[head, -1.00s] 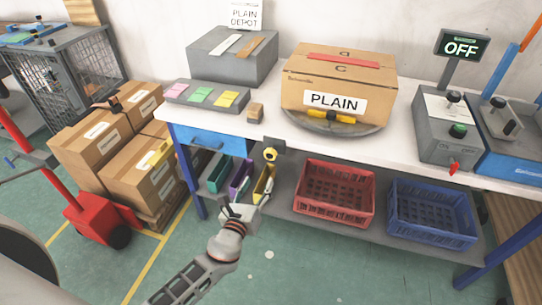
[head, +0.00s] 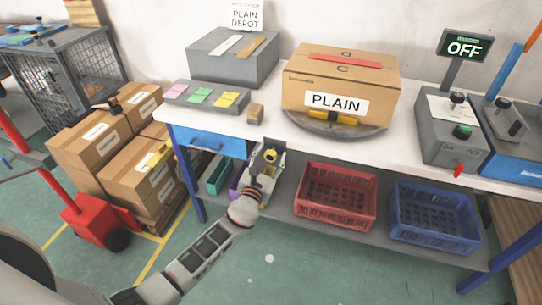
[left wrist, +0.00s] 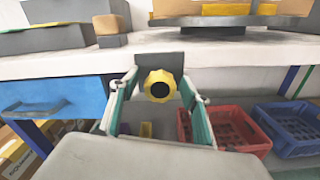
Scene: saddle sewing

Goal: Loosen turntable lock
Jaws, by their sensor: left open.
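The turntable lock is a yellow knob (head: 270,155) with a black centre, on a dark bracket at the table's front edge. It also shows in the left wrist view (left wrist: 160,86). My left gripper (head: 268,154) is open, with a finger on each side of the knob; I cannot tell whether either finger touches it. The turntable (head: 334,126) is a grey disc on the table and bears a cardboard box (head: 338,75) labelled PLAIN. My right gripper is not in view.
A blue drawer (head: 215,142) hangs under the table left of the knob. Red (head: 335,195) and blue (head: 432,212) crates stand on the lower shelf. A small wooden block (head: 256,112) sits above the lock. A control box (head: 447,130) with an OFF screen stands at right.

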